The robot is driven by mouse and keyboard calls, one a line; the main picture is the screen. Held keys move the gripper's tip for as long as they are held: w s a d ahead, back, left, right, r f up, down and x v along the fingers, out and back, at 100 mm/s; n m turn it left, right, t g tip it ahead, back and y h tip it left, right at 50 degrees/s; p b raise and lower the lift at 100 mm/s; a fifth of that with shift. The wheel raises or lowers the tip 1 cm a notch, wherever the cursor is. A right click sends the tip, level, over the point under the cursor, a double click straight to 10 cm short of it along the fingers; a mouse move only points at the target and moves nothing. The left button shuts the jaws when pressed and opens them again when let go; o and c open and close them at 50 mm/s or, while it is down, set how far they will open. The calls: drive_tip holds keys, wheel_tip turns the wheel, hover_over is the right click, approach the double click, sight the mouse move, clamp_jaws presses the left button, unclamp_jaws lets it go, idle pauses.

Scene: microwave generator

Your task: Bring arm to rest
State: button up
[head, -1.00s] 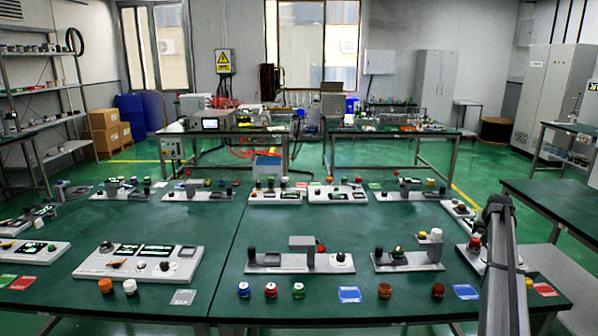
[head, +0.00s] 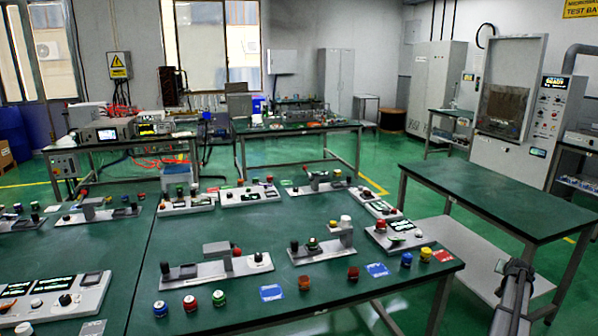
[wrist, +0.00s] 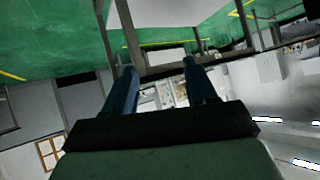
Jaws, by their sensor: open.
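My gripper shows in the wrist view (wrist: 160,78), its two dark blue fingers spread apart with nothing between them. The wrist view is turned over, with green floor at the top and the room's walls and lights lower down. In the head view, part of my arm (head: 513,300) stands at the lower right, past the right end of the near green table (head: 350,288). The arm is apart from the table's devices. Whether the gripper's fingers show in the head view I cannot tell.
Several small control panels, coloured knobs and cards cover the near table. A bare green side table (head: 480,195) with a lower shelf stands at right. Behind it is a grey cabinet machine (head: 550,115) with a window. Green floor is open between the tables.

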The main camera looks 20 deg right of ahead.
drive_tip(key=w+a+f+n+g+y, duration=0.1)
drive_tip(key=w+a+f+y, duration=0.1)
drive_tip(key=a+f, duration=1.05)
drive_tip(key=w+a+f+n+y, duration=0.1)
drive_tip(key=w+a+f+y, duration=0.15)
drive_tip(key=a+f, duration=0.95)
drive_tip(key=s+a+f+n+g+y, duration=0.15)
drive_tip(key=a+f, duration=0.25)
drive_tip(key=a, duration=0.9)
drive_tip(key=s+a+f+n+g+y, duration=0.15)
drive_tip(key=a+f, duration=0.25)
drive_tip(key=a, duration=0.9)
drive_tip(key=s+a+f+n+g+y, duration=0.1)
drive_tip(key=s+a+f+n+g, duration=0.15)
drive_tip(key=s+a, duration=0.75)
drive_tip(key=s+a+f+n+g+y, duration=0.15)
drive_tip(key=s+a+f, duration=0.35)
drive_tip(key=a, duration=0.8)
drive_tip(key=s+a+r+n+g+h, duration=0.1)
drive_tip(key=s+a+g, duration=0.2)
drive_tip(key=s, duration=0.7)
drive_tip(key=s+a+n+g, duration=0.1)
drive_tip(key=s+a+g, duration=0.1)
drive_tip(key=s+a, duration=0.5)
drive_tip(key=s, duration=0.3)
drive_tip(key=shift+s+a+r+n+g+h, duration=0.2)
drive_tip(key=shift+s+r+n+g+h, duration=0.1)
drive_tip(key=shift+s+r+g+h, duration=0.1)
